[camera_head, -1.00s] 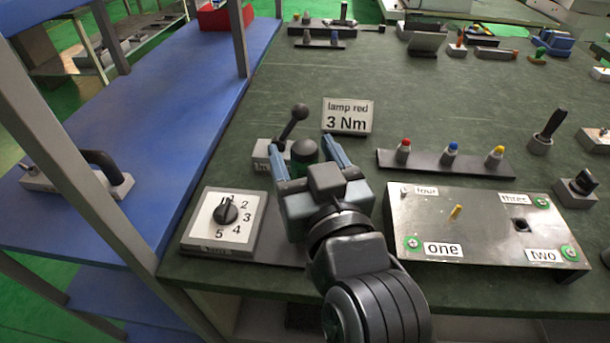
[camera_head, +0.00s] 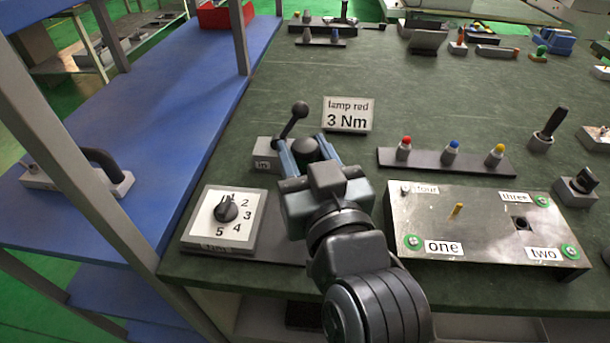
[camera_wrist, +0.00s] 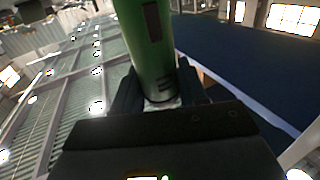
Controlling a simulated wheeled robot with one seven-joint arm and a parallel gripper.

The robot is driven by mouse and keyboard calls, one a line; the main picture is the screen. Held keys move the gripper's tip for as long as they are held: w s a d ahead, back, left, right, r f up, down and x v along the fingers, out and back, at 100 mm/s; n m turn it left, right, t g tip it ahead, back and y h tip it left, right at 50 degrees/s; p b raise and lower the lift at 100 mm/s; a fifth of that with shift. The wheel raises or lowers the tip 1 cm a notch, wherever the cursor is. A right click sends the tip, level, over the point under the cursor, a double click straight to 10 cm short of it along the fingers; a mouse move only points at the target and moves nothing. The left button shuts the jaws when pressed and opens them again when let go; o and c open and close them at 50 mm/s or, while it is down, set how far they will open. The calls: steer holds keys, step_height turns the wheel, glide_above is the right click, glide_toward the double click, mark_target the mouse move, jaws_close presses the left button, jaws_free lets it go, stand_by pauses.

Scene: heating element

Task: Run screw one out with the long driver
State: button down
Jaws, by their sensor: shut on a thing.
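My gripper (camera_head: 306,152) is shut around an upright tool with a dark round top (camera_head: 304,148), at the left of the bench. In the wrist view the tool is a thick green cylinder (camera_wrist: 146,45) with a dark window, between the fingers. It looks like a driver; I cannot tell its length, and its lower end is hidden. Screw one (camera_head: 413,242) is in a green ring beside the "one" label (camera_head: 443,249), at the front left corner of the steel plate (camera_head: 480,251). The tool is left of the plate, well away from it.
A dial box (camera_head: 205,228) stands front left of my gripper. A grey block with a ball-topped lever (camera_head: 297,112) is close behind it. The "lamp red 3 Nm" sign (camera_head: 348,115) stands behind right. A rail (camera_head: 398,160) with red, blue and yellow-topped pieces lies behind the plate.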

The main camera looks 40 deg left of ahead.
mark_target(305, 143)
steer(key=shift+r, duration=0.15)
steer(key=shift+r, duration=0.6)
step_height(305, 143, up, 2)
steer(key=shift+r, duration=0.2)
steer(key=d+r, duration=0.7)
steer(key=d, duration=0.4)
steer(key=w+d+f+p, duration=0.1)
steer(key=w+d+p, duration=0.4)
steer(key=p, duration=0.1)
steer(key=shift+w+d+b, duration=0.1)
steer(key=shift+b, duration=0.2)
step_height(305, 143, down, 5)
steer(key=b, duration=0.5)
steer(key=shift+f, duration=0.1)
